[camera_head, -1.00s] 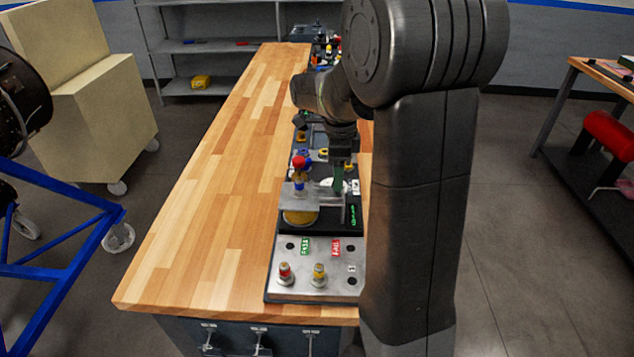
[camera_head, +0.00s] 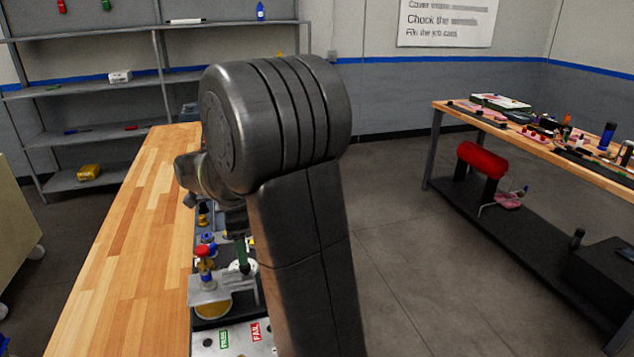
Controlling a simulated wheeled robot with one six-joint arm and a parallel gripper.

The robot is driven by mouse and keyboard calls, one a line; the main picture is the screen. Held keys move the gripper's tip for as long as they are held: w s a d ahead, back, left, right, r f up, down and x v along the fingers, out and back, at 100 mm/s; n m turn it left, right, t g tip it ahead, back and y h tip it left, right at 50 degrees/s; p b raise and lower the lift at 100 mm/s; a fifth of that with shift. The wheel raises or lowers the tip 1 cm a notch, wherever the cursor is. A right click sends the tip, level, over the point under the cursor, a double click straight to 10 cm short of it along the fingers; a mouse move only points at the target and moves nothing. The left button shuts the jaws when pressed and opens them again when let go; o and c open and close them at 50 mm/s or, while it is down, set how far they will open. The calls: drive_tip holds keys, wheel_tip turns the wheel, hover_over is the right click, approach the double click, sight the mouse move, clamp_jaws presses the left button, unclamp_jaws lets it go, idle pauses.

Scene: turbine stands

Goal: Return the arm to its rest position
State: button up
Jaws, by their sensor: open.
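My dark arm rises in the middle of the view and bends toward the wooden workbench (camera_head: 125,240). My gripper (camera_head: 243,262) hangs pointing down over the row of fixtures on the bench's right side. It is small and partly hidden behind my arm, and its jaws are open with nothing seen between them. A metal fixture (camera_head: 208,294) with a red-topped knob (camera_head: 203,251) and a yellow round part stands just left of and nearer than my gripper. I cannot tell whether my gripper touches the fixture.
A panel with green PASS and red FAIL labels (camera_head: 238,338) lies at the bench's near end. Grey shelves (camera_head: 100,135) stand behind. A second bench (camera_head: 500,122) with tools and a red cylinder (camera_head: 482,160) stands at right. Open floor (camera_head: 395,240) lies between the benches.

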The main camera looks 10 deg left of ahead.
wheel_tip(320, 180, down, 7)
drive_tip(key=b, duration=0.5)
drive_tip(key=shift+s+a+r, duration=0.15)
drive_tip(key=shift+a+r, duration=0.1)
drive_tip(key=shift+a, duration=0.05)
